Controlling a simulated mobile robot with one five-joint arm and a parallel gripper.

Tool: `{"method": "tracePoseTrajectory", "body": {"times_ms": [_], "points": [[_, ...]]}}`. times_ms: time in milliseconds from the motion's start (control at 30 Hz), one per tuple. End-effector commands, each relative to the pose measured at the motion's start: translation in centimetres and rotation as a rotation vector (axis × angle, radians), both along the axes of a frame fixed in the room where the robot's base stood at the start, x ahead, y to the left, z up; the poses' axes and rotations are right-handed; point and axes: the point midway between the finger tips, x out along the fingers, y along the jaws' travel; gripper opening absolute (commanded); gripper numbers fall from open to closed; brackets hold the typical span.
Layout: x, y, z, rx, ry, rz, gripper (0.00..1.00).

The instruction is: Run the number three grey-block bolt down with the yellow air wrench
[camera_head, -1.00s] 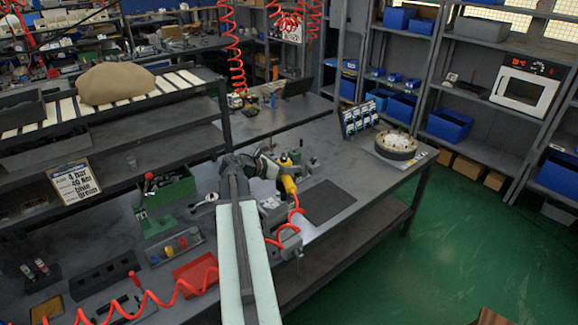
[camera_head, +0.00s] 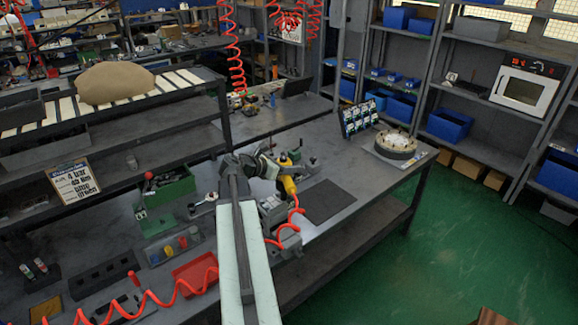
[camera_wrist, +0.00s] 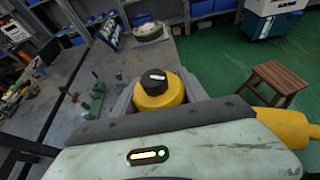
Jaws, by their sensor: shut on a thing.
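The yellow air wrench (camera_head: 288,186) is held in my gripper (camera_head: 272,167) above the middle of the bench. A red coiled hose runs down from it. In the wrist view, the wrench's round yellow end with a black cap (camera_wrist: 158,90) sits between the grey fingers of my gripper (camera_wrist: 160,100), which is shut on it. A grey block (camera_head: 271,205) stands just below the wrench, partly hidden by my arm. The number three bolt and the wrench's working tip cannot be made out, so contact cannot be told.
A dark mat (camera_head: 328,201) lies right of the wrench. A round flanged part (camera_head: 396,145) stands at the far bench end.

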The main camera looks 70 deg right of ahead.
Motion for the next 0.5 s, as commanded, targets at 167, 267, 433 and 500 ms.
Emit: {"method": "tracePoseTrajectory", "body": {"times_ms": [167, 267, 433, 500], "points": [[0.0, 0.0, 0.9, -0.002, 0.003, 0.001, 0.00], [0.0, 0.0, 1.2, -0.002, 0.003, 0.001, 0.00], [0.0, 0.0, 1.2, -0.002, 0.003, 0.001, 0.00], [0.0, 0.0, 1.4, -0.002, 0.003, 0.001, 0.00]]}}
